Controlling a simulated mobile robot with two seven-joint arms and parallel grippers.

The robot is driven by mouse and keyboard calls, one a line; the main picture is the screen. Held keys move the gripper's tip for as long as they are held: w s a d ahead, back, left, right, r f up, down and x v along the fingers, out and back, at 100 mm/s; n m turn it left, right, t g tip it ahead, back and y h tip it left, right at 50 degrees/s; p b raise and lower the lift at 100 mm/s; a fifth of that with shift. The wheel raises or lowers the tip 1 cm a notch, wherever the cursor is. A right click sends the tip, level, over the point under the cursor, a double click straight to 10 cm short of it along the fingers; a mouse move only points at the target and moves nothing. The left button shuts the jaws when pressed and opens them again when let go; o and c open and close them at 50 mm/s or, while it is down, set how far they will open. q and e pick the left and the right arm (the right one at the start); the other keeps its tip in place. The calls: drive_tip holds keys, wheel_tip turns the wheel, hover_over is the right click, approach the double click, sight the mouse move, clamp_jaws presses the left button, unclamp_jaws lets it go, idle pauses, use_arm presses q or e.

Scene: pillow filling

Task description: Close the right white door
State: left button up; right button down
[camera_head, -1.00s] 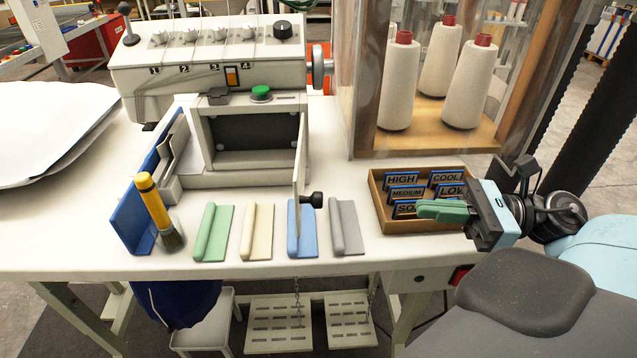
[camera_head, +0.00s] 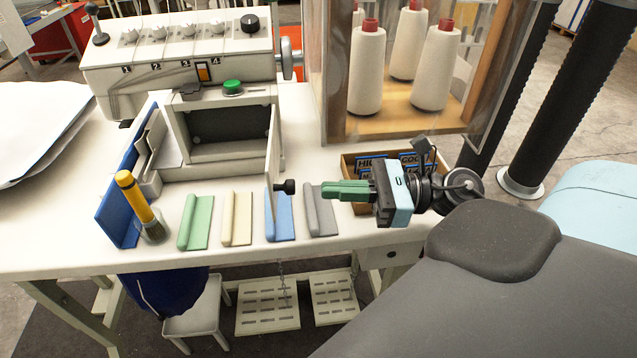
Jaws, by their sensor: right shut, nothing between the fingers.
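The right white door (camera_head: 272,165) is a thin panel at the right side of the white machine's open compartment (camera_head: 230,142). It stands swung out toward me, seen nearly edge-on, with a black knob (camera_head: 285,187) on its right face. My right gripper (camera_head: 326,191) has green fingers, which are shut and empty. It points left at about the knob's height in the picture, a short gap to the right of the knob and not touching it. My left gripper is not in view.
A wooden box of label tiles (camera_head: 348,168) is partly hidden behind my right gripper. Green, cream, blue and grey pads (camera_head: 320,212) lie along the table front. A brush with a yellow handle (camera_head: 135,195) stands at left. A clear cabinet holds thread cones (camera_head: 367,70).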

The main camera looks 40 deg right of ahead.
drive_tip(key=shift+p+x, duration=0.6)
drive_tip(key=shift+x, duration=1.3)
